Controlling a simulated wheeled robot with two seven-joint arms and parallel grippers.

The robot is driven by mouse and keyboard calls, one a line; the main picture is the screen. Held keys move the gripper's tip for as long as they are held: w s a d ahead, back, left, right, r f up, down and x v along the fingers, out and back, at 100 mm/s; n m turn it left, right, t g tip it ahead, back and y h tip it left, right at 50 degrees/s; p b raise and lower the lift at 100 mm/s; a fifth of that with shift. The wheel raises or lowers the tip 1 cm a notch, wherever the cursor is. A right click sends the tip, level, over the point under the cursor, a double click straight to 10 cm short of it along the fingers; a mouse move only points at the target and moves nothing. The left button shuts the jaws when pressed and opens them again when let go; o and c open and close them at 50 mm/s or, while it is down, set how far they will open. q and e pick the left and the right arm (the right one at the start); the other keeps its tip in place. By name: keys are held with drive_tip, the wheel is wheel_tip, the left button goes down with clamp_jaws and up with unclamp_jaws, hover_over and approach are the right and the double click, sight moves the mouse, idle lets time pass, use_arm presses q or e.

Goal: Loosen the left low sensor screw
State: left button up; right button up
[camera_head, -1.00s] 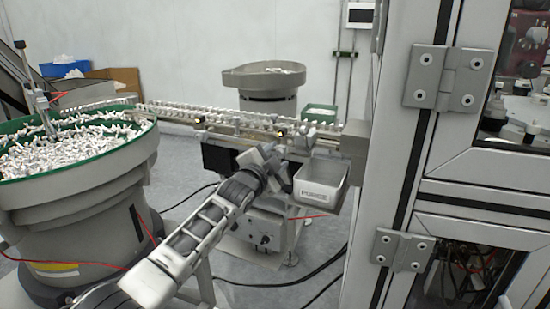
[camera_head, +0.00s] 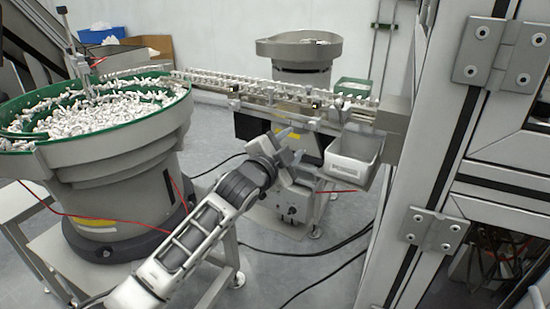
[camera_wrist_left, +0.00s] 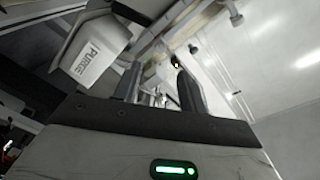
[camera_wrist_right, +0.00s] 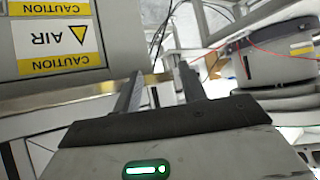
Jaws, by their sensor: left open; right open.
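My left gripper (camera_head: 292,145) is open and empty. In the head view it appears in front of the feed rail (camera_head: 275,95), left of the white bin (camera_head: 352,155). In the left wrist view the fingers (camera_wrist_left: 158,80) are apart, with the rail's underside parts and a small dark round piece (camera_wrist_left: 175,63) beyond them. Small dark sensor parts (camera_head: 316,104) sit along the rail; I cannot tell which is the left low sensor screw. My right gripper (camera_wrist_right: 160,82) is open and empty in its wrist view, and out of the head view.
A large green-rimmed bowl (camera_head: 165,120) of white parts stands at left, and a grey bowl (camera_head: 300,48) behind the rail. The bin marked PURGE (camera_wrist_left: 90,50) is close to my left gripper. A cabinet frame (camera_head: 440,150) blocks the right. A CAUTION AIR panel (camera_wrist_right: 70,38) is near my right gripper.

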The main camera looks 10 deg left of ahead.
use_arm(q)
drive_tip(key=v, duration=0.6)
drive_tip(key=shift+s, duration=0.3)
drive_tip(key=shift+a, duration=0.1)
drive_tip(key=s+a+f+n+g+y, duration=0.15)
drive_tip(key=s+f+n, duration=0.25)
drive_tip(key=s+f, duration=0.4)
drive_tip(key=s+a+f+n+g+y, duration=0.15)
drive_tip(key=s+f+n, duration=0.35)
drive_tip(key=f, duration=0.6)
drive_tip(key=s+a+f+n+g, duration=0.1)
drive_tip(key=s+f, duration=0.3)
drive_tip(key=s, duration=0.4)
drive_tip(key=s+a+f+n+g+y, duration=0.1)
drive_tip(key=s+a+f+n+g, duration=0.1)
drive_tip(key=s+f, duration=0.3)
drive_tip(key=s+a+n, duration=0.1)
drive_tip(key=s, duration=0.2)
drive_tip(key=shift+s+a, duration=0.2)
drive_tip(key=shift+a, duration=0.05)
drive_tip(key=shift+f, duration=0.1)
